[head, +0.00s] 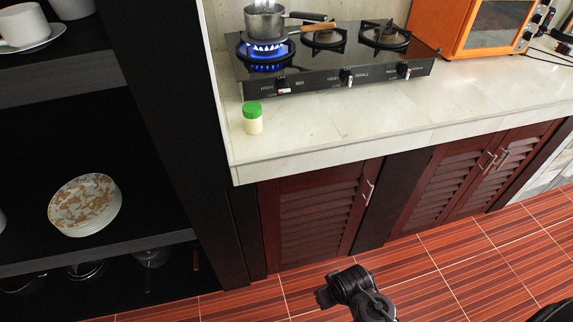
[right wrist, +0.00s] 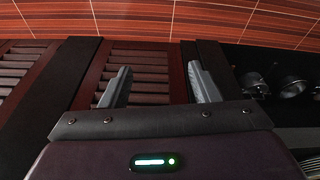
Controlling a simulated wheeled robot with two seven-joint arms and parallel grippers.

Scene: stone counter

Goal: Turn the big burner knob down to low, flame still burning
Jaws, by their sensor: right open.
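A black gas stove (head: 330,65) with three burners stands on the stone counter. Its left burner (head: 264,48) burns with a blue flame under a metal pot (head: 264,22). The left knob (head: 283,87) is on the stove's front face below that burner; its exact angle is too small to tell. My right gripper (right wrist: 158,72) is open and empty in the right wrist view, in front of the louvred cabinet doors and away from the stove. My left gripper is not in view.
The middle knob (head: 347,78) and right knob (head: 404,71) are on the same panel. A green-capped jar (head: 252,119) stands on the counter (head: 330,130) in front of the stove's left end. An orange oven (head: 490,28) is at the right. A dark shelf (head: 120,255) holds plates at left.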

